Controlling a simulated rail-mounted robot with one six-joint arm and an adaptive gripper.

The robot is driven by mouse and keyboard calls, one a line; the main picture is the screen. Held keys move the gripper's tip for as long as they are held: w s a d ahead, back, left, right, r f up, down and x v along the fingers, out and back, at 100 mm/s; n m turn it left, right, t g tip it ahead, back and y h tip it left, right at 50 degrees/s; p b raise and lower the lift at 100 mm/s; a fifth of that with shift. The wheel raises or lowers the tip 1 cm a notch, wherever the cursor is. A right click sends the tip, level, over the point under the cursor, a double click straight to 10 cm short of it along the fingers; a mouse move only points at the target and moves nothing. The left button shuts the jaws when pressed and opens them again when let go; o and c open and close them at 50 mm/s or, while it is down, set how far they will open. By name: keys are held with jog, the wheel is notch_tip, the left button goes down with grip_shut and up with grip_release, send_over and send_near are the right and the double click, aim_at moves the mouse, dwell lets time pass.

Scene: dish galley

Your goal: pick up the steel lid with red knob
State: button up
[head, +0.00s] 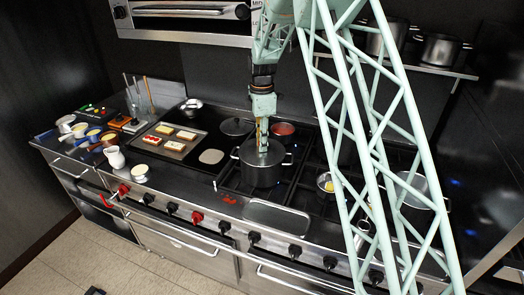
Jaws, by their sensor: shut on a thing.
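The steel lid (248,156) sits at the top of a large steel pot (262,177) on the middle of the range. My gripper (263,149) reaches straight down from above to the lid's centre and is shut on it. The fingers hide the knob, so its red colour cannot be seen. The lid appears level and at the pot's rim; I cannot tell whether there is a gap.
Another lid (236,127) lies behind left of the pot. A pot with red contents (282,130) stands close behind. A small pan (326,184) and a larger pot (413,188) are to the right. A griddle tray with bread slices (173,145) lies left.

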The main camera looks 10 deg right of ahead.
jog(key=shift+r, duration=0.15)
jog(key=shift+r, duration=1.6)
jog(key=s+a+r+b, duration=0.1)
jog(key=s+b, duration=0.1)
jog(key=s, duration=1.4)
jog(key=shift+a+r, duration=0.2)
jog(key=shift+r, duration=0.05)
